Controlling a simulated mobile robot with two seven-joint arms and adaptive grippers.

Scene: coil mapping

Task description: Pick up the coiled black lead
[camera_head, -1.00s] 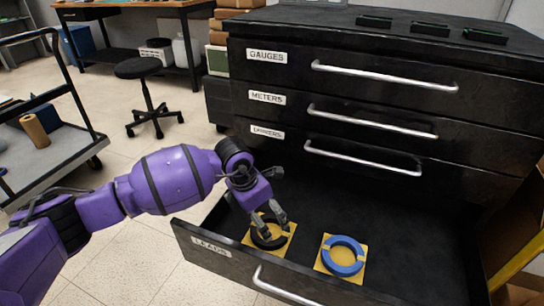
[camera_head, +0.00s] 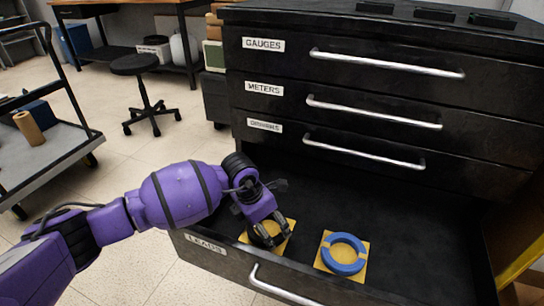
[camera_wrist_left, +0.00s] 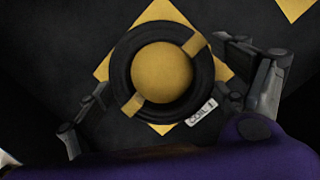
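The coiled black lead (camera_wrist_left: 124,66) lies flat on a yellow square card in the open LEADS drawer. It has yellow bands and a small white tag reading something like "COIL 1" (camera_wrist_left: 201,112). In the head view my left gripper (camera_head: 266,237) reaches down over it and hides much of it. In the left wrist view my left gripper (camera_wrist_left: 172,92) is open, with one finger to each side of the coil. Gaps show between the fingers and the coil. My right gripper is not in view.
A blue coil (camera_head: 343,268) on its own yellow card lies just right of the black one. The drawer front (camera_head: 225,262) with its bar handle rises close in front. Shut drawers (camera_head: 400,65) stand above and behind. The drawer floor to the right is bare.

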